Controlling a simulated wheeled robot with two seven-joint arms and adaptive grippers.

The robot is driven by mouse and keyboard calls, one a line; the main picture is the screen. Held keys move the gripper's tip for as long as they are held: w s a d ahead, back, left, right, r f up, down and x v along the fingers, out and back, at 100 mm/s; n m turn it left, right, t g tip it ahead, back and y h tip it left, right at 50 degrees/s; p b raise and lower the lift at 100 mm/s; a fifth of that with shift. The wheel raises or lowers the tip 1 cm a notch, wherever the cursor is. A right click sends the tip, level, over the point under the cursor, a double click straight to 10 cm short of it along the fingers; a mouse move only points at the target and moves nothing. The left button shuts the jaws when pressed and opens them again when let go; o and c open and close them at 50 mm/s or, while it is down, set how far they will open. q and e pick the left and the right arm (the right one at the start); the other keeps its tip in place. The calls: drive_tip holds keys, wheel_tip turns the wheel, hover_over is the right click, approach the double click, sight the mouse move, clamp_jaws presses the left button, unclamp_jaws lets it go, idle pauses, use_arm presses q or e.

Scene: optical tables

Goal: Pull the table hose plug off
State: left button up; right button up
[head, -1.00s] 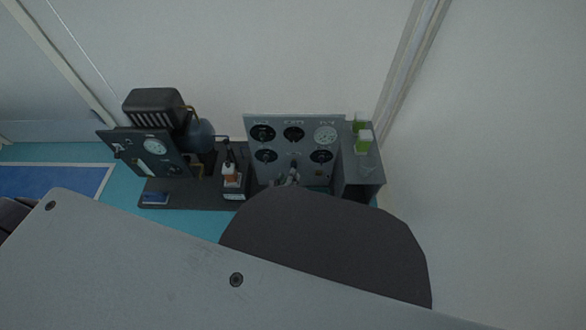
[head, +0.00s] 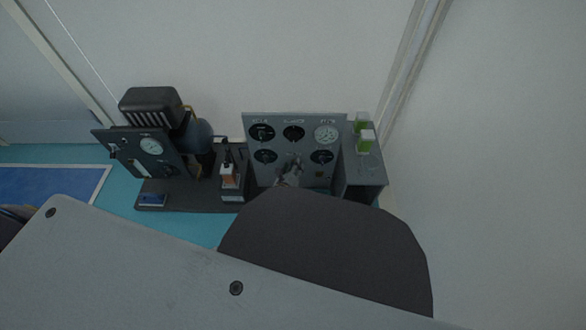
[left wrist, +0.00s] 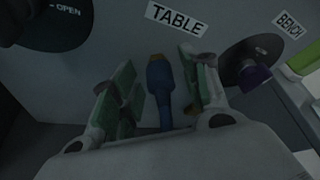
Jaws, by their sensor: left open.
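The blue table hose plug (left wrist: 160,85) sits in the grey panel below the "TABLE" label (left wrist: 177,18) in the left wrist view. My left gripper (left wrist: 163,82) is open, with one green-padded finger on each side of the plug. Visible gaps separate the plug from both fingers. In the head view my left gripper (head: 290,172) shows as a small grey tip before the lower middle of the gauge panel (head: 294,146), and the plug is hard to make out there. My right gripper is not in view.
A "BENCH" label (left wrist: 288,25) and a dark round dial with a purple knob (left wrist: 253,77) are right of the gripper. Left of the panel stand a dark pump unit (head: 150,105) and a small bottle (head: 229,176). Green-marked containers (head: 365,141) stand on the panel's right side.

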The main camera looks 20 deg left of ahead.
use_arm(q)
drive_tip(key=shift+c, duration=0.5)
clamp_jaws()
drive_tip(key=s, duration=0.1)
drive_tip(key=s+d, duration=0.1)
drive_tip(key=s, duration=0.1)
drive_tip(key=shift+s+f+p, duration=0.1)
drive_tip(key=shift+s+p, duration=0.05)
drive_tip(key=shift+p, duration=0.2)
drive_tip(key=shift+c, duration=1.9)
unclamp_jaws()
drive_tip(key=o, duration=0.5)
